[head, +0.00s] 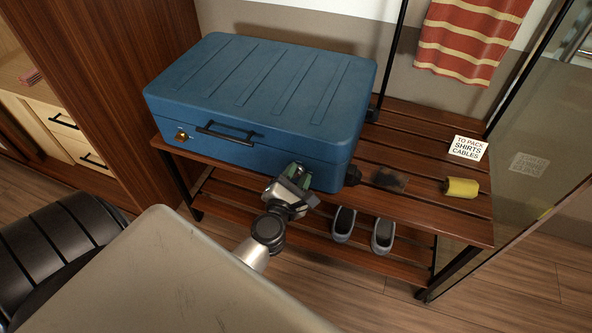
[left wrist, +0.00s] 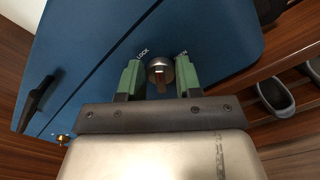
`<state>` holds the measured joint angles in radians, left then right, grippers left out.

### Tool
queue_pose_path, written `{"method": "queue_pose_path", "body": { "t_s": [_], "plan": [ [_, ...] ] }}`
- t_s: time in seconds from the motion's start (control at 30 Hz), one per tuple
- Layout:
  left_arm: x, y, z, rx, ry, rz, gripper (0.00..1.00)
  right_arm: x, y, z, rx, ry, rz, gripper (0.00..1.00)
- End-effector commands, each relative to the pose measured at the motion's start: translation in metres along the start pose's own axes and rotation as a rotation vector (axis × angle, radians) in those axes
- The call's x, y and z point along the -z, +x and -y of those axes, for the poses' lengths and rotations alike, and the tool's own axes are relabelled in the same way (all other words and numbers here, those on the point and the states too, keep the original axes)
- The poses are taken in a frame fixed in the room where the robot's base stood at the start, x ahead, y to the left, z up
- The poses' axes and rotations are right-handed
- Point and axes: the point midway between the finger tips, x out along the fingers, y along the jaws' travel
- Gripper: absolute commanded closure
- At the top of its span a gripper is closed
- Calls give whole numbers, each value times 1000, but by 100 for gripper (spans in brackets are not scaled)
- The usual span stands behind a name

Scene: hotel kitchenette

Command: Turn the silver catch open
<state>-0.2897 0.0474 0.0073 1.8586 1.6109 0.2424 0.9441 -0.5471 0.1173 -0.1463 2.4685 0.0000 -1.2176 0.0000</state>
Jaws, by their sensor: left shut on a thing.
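A closed blue suitcase (head: 262,95) lies flat on a slatted wooden rack. The silver catch (left wrist: 160,71) is a round knob on the suitcase's front face, with a small bar below its middle in the left wrist view. The word LOCK is printed at its upper left; another label at its upper right is partly hidden. My left gripper (head: 292,178) is at the right part of the front face and hides the catch in the head view. Its green fingers (left wrist: 159,80) are on either side of the knob, shut on it. My right gripper is not in view.
A brass latch (head: 182,135) and a black handle (head: 226,133) are on the suitcase front. A yellow roll (head: 460,188) and a white sign (head: 467,148) are on the rack (head: 425,195). Grey shoes (head: 383,235) stand on the lower shelf. A glass panel is at right.

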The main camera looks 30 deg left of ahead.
Motion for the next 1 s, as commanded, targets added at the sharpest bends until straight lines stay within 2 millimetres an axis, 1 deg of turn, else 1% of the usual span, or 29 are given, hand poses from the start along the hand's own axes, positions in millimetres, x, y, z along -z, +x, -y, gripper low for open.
{"method": "queue_pose_path", "body": {
  "t_s": [0.27,0.3,0.6,0.7,0.8,1.0],
  "plan": [
    [-2,0,1,2,266,0,89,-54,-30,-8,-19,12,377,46],
    [-2,0,1,3,304,0,89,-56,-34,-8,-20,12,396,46],
    [-1,0,3,2,583,0,89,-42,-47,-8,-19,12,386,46],
    [-1,0,4,2,668,1,89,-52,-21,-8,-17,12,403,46],
    [0,0,5,2,741,0,89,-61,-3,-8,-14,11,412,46],
    [1,0,6,3,857,1,89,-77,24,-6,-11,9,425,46]
  ]
}}
